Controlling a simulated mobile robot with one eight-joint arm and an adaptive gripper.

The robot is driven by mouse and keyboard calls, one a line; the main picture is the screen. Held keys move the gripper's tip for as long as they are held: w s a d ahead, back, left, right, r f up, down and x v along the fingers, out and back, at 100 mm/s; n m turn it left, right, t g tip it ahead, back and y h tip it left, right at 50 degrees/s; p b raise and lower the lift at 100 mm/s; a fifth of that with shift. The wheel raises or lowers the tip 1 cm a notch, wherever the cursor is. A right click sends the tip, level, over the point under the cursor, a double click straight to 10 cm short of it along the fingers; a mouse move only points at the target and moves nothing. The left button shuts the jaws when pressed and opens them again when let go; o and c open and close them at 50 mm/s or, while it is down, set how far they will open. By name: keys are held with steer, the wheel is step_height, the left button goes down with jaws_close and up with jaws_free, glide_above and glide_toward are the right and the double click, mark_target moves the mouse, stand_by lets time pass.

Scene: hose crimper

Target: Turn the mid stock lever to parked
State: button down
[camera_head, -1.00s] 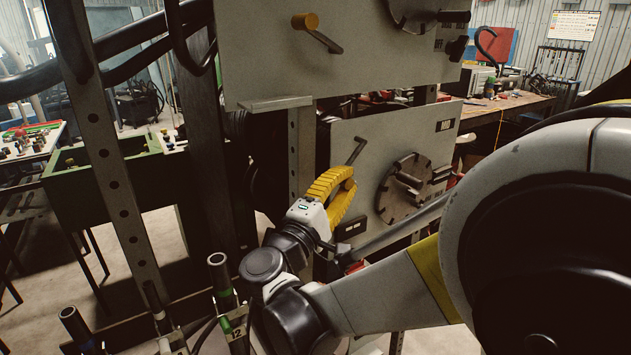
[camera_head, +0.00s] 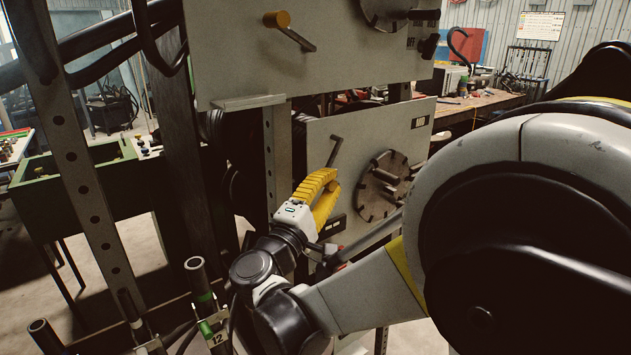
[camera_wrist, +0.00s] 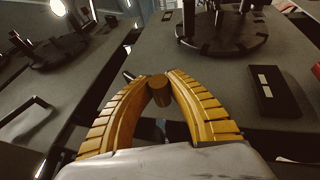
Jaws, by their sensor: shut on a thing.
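A dark lever arm (camera_head: 335,152) stands on the lower grey panel (camera_head: 318,135) in the head view. It slants from upper right down to my gripper (camera_head: 329,177), whose yellow fingers hide its lower end there. The knob sits between the fingertips, close to the panel face. No lettering that names the lever is legible.
A notched round dial (camera_head: 383,187) sits right of the lever on the same panel. A rack post (camera_head: 85,180) and upright tubes (camera_head: 198,272) stand left of my arm.

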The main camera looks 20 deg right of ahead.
steer(key=c, duration=1.3)
jaws_free()
steer(key=shift+f, duration=0.1)
steer(key=v, duration=1.2)
steer(key=s+d+f+m+g+y, duration=0.3)
steer(key=d+f+g+y, duration=0.3)
steer(key=d+f, duration=0.35)
steer(key=s+a+f+m+y, duration=0.1)
steer(key=s+m+y, duration=0.1)
steer(key=s+y, duration=0.1)
steer(key=s+a+f+m+y, duration=0.1)
steer(key=s+a+m+y, duration=0.1)
steer(key=s+y, duration=0.1)
steer(key=s+a+f+m+y, duration=0.1)
steer(key=s+a+m+y, duration=0.1)
steer(key=s+y, duration=0.1)
steer(key=shift+s+a+f+m+g+y, duration=0.1)
steer(key=shift+s+f+m+g+y, duration=0.1)
steer(key=shift+s, duration=0.25)
steer(key=shift+s+a+f+m+g+y, duration=0.1)
steer(key=shift+s+f+g, duration=0.1)
steer(key=shift+s, duration=0.25)
